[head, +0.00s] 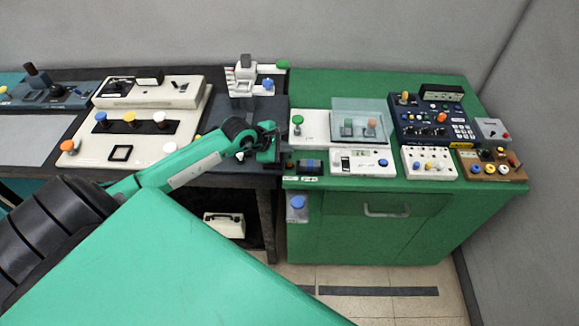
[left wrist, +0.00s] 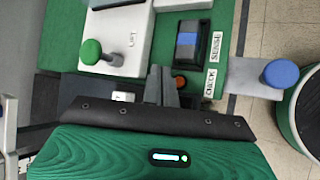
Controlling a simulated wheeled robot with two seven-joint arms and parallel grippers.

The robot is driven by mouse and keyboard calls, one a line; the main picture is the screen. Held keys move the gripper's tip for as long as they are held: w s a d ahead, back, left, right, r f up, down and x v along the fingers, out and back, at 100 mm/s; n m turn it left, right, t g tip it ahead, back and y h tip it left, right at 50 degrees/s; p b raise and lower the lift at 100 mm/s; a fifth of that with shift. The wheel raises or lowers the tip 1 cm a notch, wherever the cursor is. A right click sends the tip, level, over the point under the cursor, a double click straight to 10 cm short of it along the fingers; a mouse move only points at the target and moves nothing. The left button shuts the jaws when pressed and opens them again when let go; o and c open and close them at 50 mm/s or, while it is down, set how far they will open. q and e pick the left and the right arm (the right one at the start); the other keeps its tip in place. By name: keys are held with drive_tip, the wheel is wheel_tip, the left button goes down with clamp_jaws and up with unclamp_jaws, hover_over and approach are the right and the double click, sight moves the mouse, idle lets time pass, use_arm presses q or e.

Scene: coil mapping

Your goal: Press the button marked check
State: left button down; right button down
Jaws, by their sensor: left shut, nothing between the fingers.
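A label reading CHECK (left wrist: 209,83) lies on the green cabinet top in the left wrist view. Beside it is a small round orange-red button (left wrist: 180,82) on a dark base. A blue and grey block (left wrist: 188,46) sits next to the SENSE label (left wrist: 216,46); it also shows in the head view (head: 308,166). My left gripper (head: 282,158) is shut and empty at the cabinet's left edge. In the left wrist view its fingers (left wrist: 166,86) are just left of the orange-red button. I cannot tell whether they touch it. My right gripper is not in view.
A white box with a green knob (head: 297,119) marked LIFT stands close behind the gripper. A blue knob (head: 297,202) sticks out from the cabinet front. Several control boxes, one with a clear cover (head: 360,120), fill the green top (head: 440,192) to the right.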

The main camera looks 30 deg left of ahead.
sight(289, 165)
use_arm(q)
wheel_tip(289, 165, down, 5)
drive_tip(key=b, duration=0.2)
drive_tip(key=shift+r+b, duration=0.2)
drive_tip(key=shift+b, duration=0.2)
idle(1.6)
drive_tip(key=shift+f+b, duration=0.35)
drive_tip(key=shift+b, duration=0.1)
